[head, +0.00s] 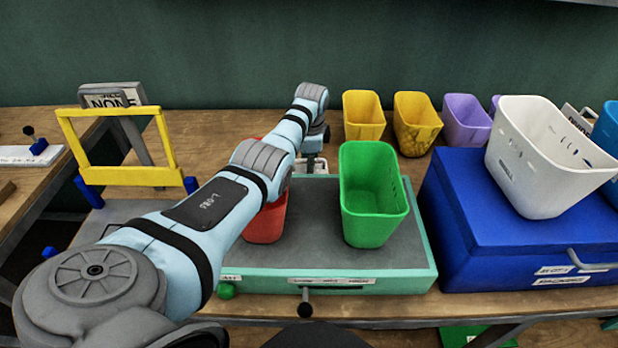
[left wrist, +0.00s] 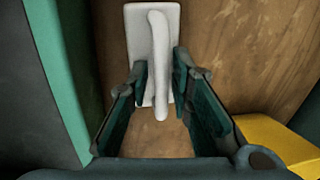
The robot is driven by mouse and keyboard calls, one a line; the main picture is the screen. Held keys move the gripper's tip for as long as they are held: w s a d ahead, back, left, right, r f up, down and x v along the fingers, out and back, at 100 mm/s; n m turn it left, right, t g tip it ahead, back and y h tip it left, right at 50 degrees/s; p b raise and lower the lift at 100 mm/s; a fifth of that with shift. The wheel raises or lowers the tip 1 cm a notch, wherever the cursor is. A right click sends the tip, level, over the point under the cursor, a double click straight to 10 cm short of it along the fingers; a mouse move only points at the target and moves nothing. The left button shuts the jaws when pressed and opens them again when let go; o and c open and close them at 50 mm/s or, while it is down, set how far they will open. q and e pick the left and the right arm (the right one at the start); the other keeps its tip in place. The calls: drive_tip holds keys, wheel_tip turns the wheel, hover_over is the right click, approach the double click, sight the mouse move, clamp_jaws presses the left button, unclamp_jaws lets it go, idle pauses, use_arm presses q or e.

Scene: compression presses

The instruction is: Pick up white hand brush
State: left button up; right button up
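The white hand brush (left wrist: 158,40) lies on the wooden tabletop in the left wrist view, with its flat block under a long raised handle. In the head view a small white part of it (head: 312,166) shows behind the green-edged press, mostly hidden by my left arm. My left gripper (left wrist: 160,78) is open, with one finger on each side of the brush's handle. Gaps show between the handle and both fingers. In the head view the left gripper (head: 314,142) reaches down at the back of the press. My right gripper is not in view.
A green bin (head: 366,205) and a red bin (head: 265,222) stand on the press (head: 330,272). Yellow bins (head: 364,118) stand behind, right of the gripper. A white bin (head: 535,165) sits on a blue case (head: 470,230) at right. A yellow frame (head: 130,177) stands at left.

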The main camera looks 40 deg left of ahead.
use_arm(q)
clamp_jaws()
drive_tip(key=shift+r, duration=0.1)
wheel_tip(320, 180, up, 20)
drive_tip(key=p, duration=0.3)
idle(0.4)
